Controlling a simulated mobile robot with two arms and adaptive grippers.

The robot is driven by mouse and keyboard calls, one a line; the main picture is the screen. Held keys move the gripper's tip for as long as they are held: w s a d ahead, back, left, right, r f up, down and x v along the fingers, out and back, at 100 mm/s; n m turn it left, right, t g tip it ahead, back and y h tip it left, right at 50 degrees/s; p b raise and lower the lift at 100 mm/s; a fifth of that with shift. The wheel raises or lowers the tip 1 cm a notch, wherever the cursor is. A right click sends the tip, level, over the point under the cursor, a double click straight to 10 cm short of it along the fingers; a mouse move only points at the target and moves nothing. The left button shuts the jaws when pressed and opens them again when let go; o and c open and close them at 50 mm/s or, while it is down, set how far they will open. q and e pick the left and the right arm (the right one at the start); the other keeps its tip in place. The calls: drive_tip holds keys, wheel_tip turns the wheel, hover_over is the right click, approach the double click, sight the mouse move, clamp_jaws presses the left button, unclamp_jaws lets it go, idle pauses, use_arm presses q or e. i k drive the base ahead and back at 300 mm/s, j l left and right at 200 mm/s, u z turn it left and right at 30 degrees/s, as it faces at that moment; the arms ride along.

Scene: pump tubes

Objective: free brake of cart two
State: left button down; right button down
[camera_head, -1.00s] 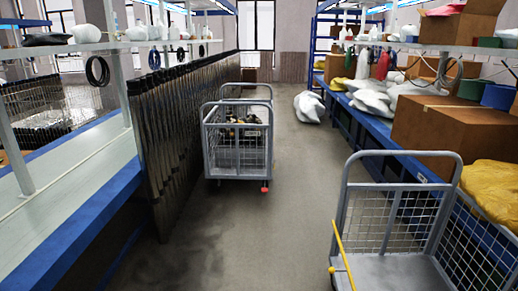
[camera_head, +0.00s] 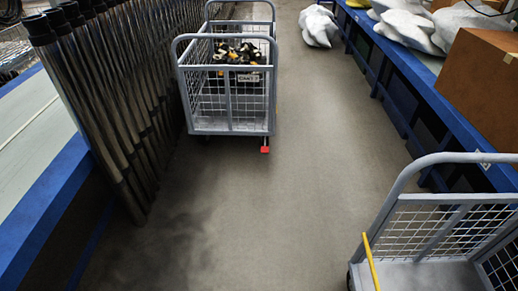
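A grey wire-mesh cart (camera_head: 228,128) stands in the aisle at the upper middle. It holds a pile of black, white and yellow parts (camera_head: 238,53). A small label (camera_head: 249,78) is on its mesh, its text too small to read surely. A small red pedal (camera_head: 265,149) sticks out low at its near right corner. Neither of my grippers is in view.
A row of dark upright tubes (camera_head: 105,95) lines the left side by a blue-edged bench (camera_head: 50,205). A blue bench (camera_head: 410,85) with white bags (camera_head: 412,28) and a cardboard box (camera_head: 485,85) runs along the right. A white sack (camera_head: 318,26) lies on the floor.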

sight(264, 150)
drive_tip(key=i+j, duration=0.1)
drive_tip(key=i, duration=1.1)
drive_tip(key=i+j, duration=0.1)
drive_tip(key=i, duration=1.1)
drive_tip(key=l+z, duration=0.05)
drive_tip(key=l, duration=0.05)
